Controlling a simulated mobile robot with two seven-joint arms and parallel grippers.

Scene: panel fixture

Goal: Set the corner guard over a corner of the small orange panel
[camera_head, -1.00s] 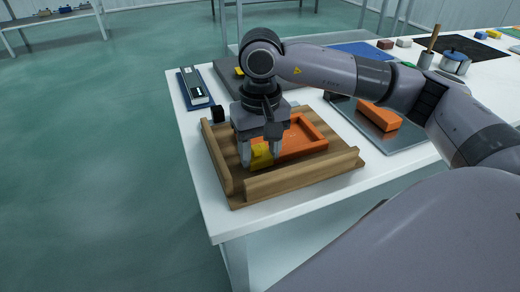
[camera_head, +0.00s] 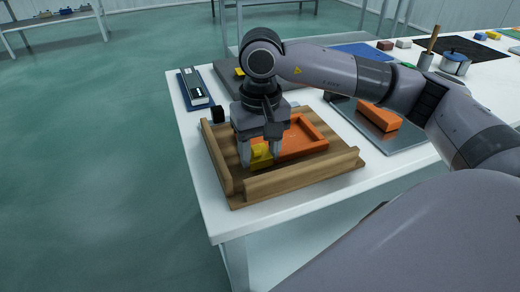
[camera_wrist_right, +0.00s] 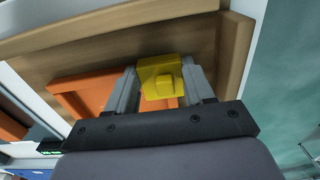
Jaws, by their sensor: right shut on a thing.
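The small orange panel (camera_head: 308,137) lies in a wooden fixture (camera_head: 300,178) near the table's left corner. It has a raised rim. The yellow corner guard (camera_head: 261,154) is between the fingers of my right gripper (camera_head: 260,155), at the panel's near left corner. In the right wrist view the guard (camera_wrist_right: 160,78) is pinched between both fingertips, and the panel (camera_wrist_right: 85,95) shows beside and beneath it. Whether the guard is seated on the corner or just above it I cannot tell. My left gripper is not in view.
The fixture has raised wooden rails at its left and near sides. A metal tray (camera_head: 400,137) with an orange block (camera_head: 379,116) is to the right. A dark blue tray (camera_head: 195,89) lies at the back left. Bare white table (camera_head: 188,122) runs left of the fixture.

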